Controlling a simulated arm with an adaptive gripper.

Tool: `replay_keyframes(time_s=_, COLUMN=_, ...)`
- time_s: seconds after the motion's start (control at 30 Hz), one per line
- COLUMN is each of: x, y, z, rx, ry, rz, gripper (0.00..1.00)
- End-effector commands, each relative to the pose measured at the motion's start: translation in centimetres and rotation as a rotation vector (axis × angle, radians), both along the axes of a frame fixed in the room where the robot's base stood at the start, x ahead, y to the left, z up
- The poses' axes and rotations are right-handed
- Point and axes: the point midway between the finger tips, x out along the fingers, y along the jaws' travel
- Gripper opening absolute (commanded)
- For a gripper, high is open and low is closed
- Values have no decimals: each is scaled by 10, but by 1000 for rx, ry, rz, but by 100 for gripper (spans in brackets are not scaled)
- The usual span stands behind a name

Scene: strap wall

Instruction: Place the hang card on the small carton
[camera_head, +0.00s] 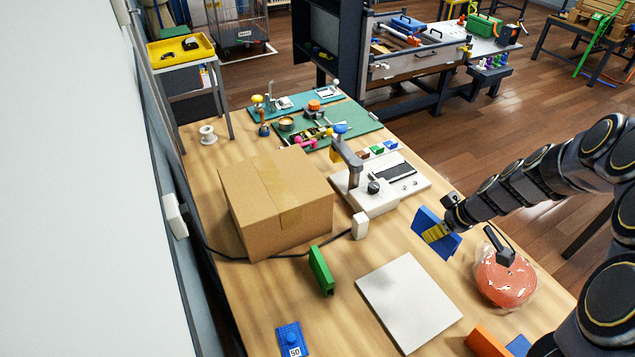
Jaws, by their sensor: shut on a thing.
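My gripper (446,226) is at the right side of the table, shut on a flat blue piece with a yellow patch, which I take to be the hang card (424,222). The card is tilted and appears to be held above the tabletop; its exact height is unclear. The gripper hides part of it. A brown taped cardboard box, the only clear carton in view and likely the small carton (245,214), stands closed on the table at left centre. My gripper is well to the right of it, with a white device between.
The white device (374,201) stands between box and gripper. A pale square plate (409,302), a green block (321,270) and a blue piece marked 50 (290,339) lie in front. A reddish wrapped round item (505,279) is right. A wall borders the left.

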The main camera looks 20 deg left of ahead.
Motion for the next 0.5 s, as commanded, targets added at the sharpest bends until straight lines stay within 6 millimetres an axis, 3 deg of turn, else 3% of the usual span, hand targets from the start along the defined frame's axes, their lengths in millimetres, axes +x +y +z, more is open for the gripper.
replay_keyframes(time_s=0.17, x=10, y=39, z=24, rx=-12, ry=-3, rz=-3, gripper=4)
replay_keyframes(time_s=0.37, x=9, y=130, z=74, rx=-19, ry=0, rz=-28, gripper=4)
replay_keyframes(time_s=0.5, x=-8, y=194, z=107, rx=-17, ry=-2, rz=-49, gripper=4)
